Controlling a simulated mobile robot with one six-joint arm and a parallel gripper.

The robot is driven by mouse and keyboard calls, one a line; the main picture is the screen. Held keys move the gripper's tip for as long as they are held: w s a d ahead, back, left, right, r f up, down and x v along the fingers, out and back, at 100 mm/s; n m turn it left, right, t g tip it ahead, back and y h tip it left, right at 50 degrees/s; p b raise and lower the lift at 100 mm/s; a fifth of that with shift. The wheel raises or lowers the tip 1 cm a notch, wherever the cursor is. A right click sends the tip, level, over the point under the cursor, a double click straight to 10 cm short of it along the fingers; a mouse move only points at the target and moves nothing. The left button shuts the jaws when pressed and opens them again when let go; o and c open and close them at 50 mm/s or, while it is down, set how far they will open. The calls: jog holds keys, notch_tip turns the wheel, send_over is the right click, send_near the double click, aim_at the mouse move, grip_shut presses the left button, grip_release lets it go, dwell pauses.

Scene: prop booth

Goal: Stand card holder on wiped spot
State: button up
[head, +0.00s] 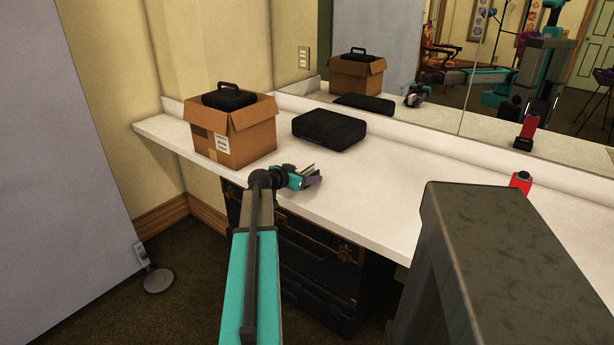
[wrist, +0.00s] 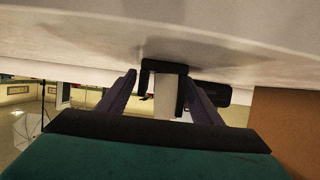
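The card holder (wrist: 180,97) is a small black frame with a pale block of cards, seen between my fingers in the wrist view. My gripper (wrist: 161,84) is shut on it, one purple-grey finger at each side. In the head view my gripper (head: 311,180) is at the counter's front part, with the card holder's pale and dark edges just showing. The wiped spot (wrist: 200,48) seems to be the darker grey patch on the counter beside the holder in the wrist view, though part may be shadow. I cannot tell whether the holder touches the counter.
A black case (head: 329,130) lies behind my gripper. An open cardboard box (head: 243,142) with another black case (head: 228,99) stands to the left. A red object with a black top (head: 520,183) is at the right. The mirror wall backs the white counter (head: 390,190), whose middle is clear.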

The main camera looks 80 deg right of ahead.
jog(key=shift+a+r, duration=0.1)
jog(key=shift+r, duration=0.05)
jog(key=v, duration=1.1)
jog(key=shift+w+a+r, duration=0.1)
jog(key=shift+w+a, duration=0.15)
jog(key=shift+a, duration=0.05)
dwell(0.7)
